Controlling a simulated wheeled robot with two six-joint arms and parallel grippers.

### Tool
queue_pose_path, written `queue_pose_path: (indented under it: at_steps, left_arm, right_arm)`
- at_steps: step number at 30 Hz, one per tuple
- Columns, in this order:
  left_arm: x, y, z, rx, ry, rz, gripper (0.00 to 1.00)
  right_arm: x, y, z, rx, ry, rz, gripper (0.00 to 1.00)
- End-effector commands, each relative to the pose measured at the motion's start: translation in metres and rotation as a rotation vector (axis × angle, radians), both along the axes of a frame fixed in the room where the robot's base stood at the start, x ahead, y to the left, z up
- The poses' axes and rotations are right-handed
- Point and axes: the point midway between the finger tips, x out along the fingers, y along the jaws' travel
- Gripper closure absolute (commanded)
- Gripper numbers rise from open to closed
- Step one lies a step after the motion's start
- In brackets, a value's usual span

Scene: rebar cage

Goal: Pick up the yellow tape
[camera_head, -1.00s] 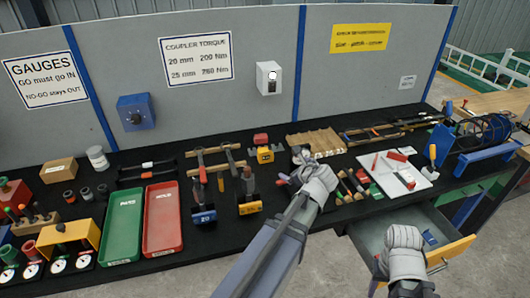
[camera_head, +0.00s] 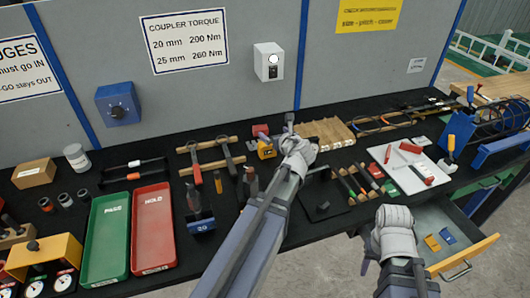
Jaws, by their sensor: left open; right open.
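A yellow, boxy item (camera_head: 266,151) that looks like a tape measure stands on the black bench top, in front of a small red block. My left gripper (camera_head: 291,136) is open just to its right, close beside it; I cannot tell whether they touch. A smaller flat yellow piece (camera_head: 432,243) lies in the open drawer, next to a blue piece (camera_head: 447,236). My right gripper (camera_head: 393,225) is open and empty in front of the bench, to the left of the drawer.
My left forearm hides part of the bench middle. Hammers on wooden rails (camera_head: 208,150) lie left of the yellow item. A green tray (camera_head: 106,240) and a red tray (camera_head: 152,228) lie further left. The open drawer (camera_head: 470,240) juts out at front right. A white board (camera_head: 409,168) lies at right.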

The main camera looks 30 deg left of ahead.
Motion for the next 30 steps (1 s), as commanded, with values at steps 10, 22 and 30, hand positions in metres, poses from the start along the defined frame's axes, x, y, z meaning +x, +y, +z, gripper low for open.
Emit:
queue_pose_path:
  at_steps: [10, 22, 30]
  left_arm:
    - [0.000, 0.000, -0.031, -0.001, 0.000, 0.000, 0.00]
    - [0.000, 0.000, -0.045, -0.002, -0.001, 0.001, 0.00]
    - [0.000, 0.000, -0.083, -0.002, -0.001, 0.001, 0.00]
  right_arm:
    - [0.000, 0.000, -0.031, 0.000, 0.000, 0.000, 0.50]
    - [0.000, 0.000, -0.045, 0.000, 0.000, 0.000, 0.50]
    - [0.000, 0.000, -0.083, 0.000, 0.000, 0.000, 0.50]
